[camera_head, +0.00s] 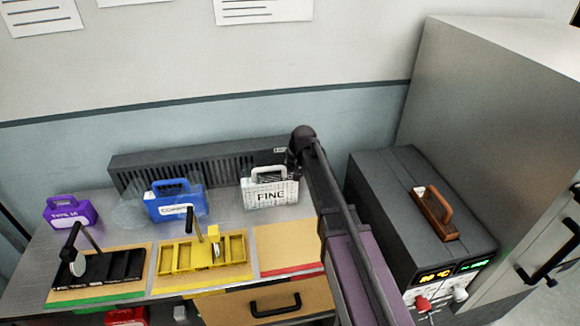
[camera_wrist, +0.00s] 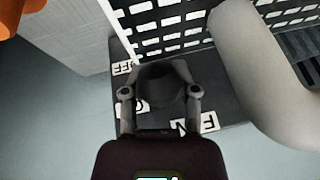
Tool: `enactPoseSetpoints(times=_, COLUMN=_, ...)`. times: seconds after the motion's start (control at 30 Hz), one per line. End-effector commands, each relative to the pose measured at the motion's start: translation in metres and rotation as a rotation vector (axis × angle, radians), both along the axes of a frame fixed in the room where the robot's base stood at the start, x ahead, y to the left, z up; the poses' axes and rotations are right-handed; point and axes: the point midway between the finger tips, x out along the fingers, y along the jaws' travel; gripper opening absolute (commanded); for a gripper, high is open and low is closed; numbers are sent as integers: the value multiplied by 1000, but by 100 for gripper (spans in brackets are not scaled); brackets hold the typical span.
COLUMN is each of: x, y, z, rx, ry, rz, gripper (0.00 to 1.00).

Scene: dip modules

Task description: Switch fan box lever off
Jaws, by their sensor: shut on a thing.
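The fan box is the long dark slatted box (camera_head: 150,165) against the wall behind the bench. Another label beside my left finger is partly hidden, and one starting with F lies to the right. My gripper (camera_wrist: 161,91) is shut around a dark round knob (camera_wrist: 163,84), which appears to be the lever's end. The knob hides the lever's shaft, so its exact setting cannot be told. In the head view my arm mostly hides my gripper (camera_head: 296,160) at the box's right end.
A white FINE case (camera_head: 270,190) stands close left of my gripper. A blue case (camera_head: 175,203) and a purple case (camera_head: 70,212) stand further left.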

Motion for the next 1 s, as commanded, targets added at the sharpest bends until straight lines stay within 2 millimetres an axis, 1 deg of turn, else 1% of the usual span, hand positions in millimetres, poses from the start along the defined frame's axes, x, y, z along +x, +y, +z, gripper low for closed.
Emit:
enactPoseSetpoints(times=0.03, x=1, y=-3, z=0, rx=-5, ry=-2, rz=-3, gripper=0)
enactPoseSetpoints(times=0.57, x=0, y=-4, z=0, rx=-6, ry=-2, rz=-3, gripper=0)
enactPoseSetpoints(times=0.6, x=0, y=-4, z=0, rx=-6, ry=-2, rz=-3, gripper=48)
enactPoseSetpoints(times=1.0, x=0, y=-2, z=0, rx=-3, ry=0, rz=-1, gripper=48)
